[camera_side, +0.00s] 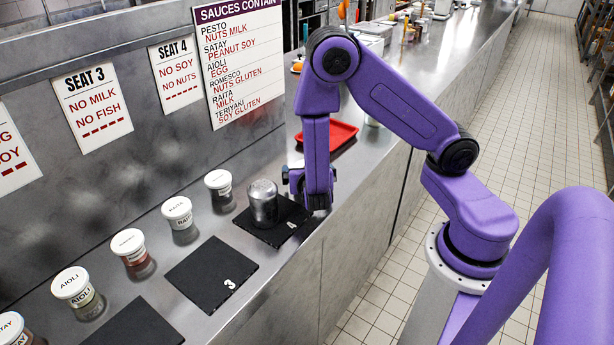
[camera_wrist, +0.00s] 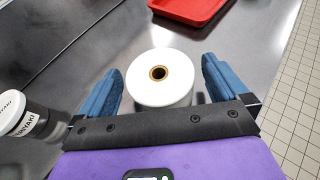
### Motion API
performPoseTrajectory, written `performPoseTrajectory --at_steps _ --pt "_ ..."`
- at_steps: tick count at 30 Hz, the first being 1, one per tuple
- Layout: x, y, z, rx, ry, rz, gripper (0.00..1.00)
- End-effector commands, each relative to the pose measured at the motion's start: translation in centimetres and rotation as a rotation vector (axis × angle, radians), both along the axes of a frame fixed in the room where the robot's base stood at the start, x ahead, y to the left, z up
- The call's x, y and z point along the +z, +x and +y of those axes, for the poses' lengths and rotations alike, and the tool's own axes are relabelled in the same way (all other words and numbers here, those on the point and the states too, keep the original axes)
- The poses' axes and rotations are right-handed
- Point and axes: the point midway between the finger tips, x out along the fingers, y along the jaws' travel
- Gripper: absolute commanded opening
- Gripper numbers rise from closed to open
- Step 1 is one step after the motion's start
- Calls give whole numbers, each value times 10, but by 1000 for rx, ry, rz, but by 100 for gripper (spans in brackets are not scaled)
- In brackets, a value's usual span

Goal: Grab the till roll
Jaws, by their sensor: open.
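The till roll (camera_wrist: 174,80) is a white paper roll with a brown core around a dark hole. It shows in the wrist view with its round end facing the camera, standing on the steel counter. My gripper (camera_wrist: 161,68) is open, with one blue finger on each side of the roll and a visible gap on both sides. I cannot tell how far down the fingers reach along it. In the side view, my gripper (camera_side: 306,190) is low over the counter beside the slate marked 4, and I cannot make out the roll there.
A red tray (camera_side: 337,131) lies beyond my gripper. A metal canister (camera_side: 263,202) stands on the slate marked 4 (camera_side: 277,235). A teriyaki jar (camera_wrist: 28,130) is left in the wrist view. Several white-lidded sauce jars line the wall. The counter's front edge is close by.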

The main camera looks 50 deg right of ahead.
Motion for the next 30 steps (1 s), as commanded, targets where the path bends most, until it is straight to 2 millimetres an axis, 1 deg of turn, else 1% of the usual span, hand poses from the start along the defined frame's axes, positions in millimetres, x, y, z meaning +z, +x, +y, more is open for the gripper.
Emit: performPoseTrajectory --at_steps 1,5,14,17,18,19,20,30 --pt "-2 3 -6 -4 0 0 100" --pt "-8 12 -15 -4 0 0 100" --pt "-9 15 -17 0 -1 1 100" --pt "-9 15 -17 0 -1 1 71" --pt "-9 15 -17 0 -1 1 58" --pt "-9 15 -17 0 -1 1 48" --pt "-9 15 -17 0 -1 1 44" --pt "-7 15 -17 1 0 -1 43"
